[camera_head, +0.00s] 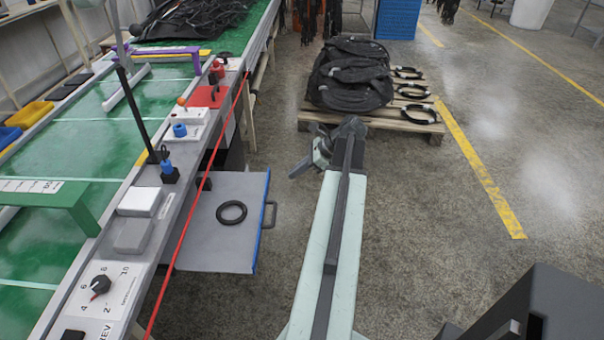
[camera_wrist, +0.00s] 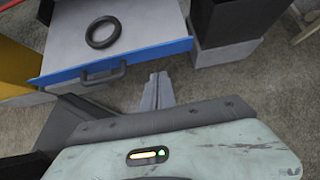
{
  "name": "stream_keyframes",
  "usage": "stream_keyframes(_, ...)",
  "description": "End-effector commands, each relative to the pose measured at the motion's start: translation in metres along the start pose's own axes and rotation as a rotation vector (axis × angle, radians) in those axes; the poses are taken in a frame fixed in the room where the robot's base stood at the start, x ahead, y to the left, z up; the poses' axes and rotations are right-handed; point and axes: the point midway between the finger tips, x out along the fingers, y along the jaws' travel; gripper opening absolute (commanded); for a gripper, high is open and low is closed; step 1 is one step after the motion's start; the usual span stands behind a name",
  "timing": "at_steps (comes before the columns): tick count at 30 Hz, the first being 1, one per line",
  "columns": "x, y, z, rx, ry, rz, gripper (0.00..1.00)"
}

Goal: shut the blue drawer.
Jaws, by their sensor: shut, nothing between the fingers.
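The blue drawer (camera_head: 263,225) is pulled out from under the conveyor bench, with a grey tray and a blue front edge. A dark handle (camera_head: 269,214) is on its front, and a black ring (camera_head: 231,212) lies inside. In the wrist view the blue front (camera_wrist: 150,61) and the handle (camera_wrist: 103,77) lie just beyond my gripper (camera_wrist: 158,77). The fingers are together and empty, a little right of the handle and close to the front; I cannot tell if they touch it. In the head view my gripper (camera_head: 294,172) is to the right of the drawer.
The bench has a green belt (camera_head: 120,120), a red cord (camera_head: 205,185) along its edge and several knobs and buttons. A dark box (camera_wrist: 228,22) stands right of the drawer in the wrist view. Floor to the right is open.

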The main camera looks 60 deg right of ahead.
Motion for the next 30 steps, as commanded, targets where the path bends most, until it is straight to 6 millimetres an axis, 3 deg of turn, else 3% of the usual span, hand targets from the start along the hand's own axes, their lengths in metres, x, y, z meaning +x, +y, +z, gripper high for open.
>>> stream_keyframes(1,0.018,0.001,-0.006,-0.001,0.000,0.002,0.00)
stream_keyframes(5,0.045,0.001,-0.005,-0.002,0.000,0.001,0.00)
stream_keyframes(10,0.058,0.000,0.019,-0.002,0.001,0.001,0.00)
stream_keyframes(15,0.066,0.000,0.027,0.000,0.001,-0.001,0.00)
stream_keyframes(30,0.066,-0.002,0.028,0.006,0.000,-0.008,0.00)
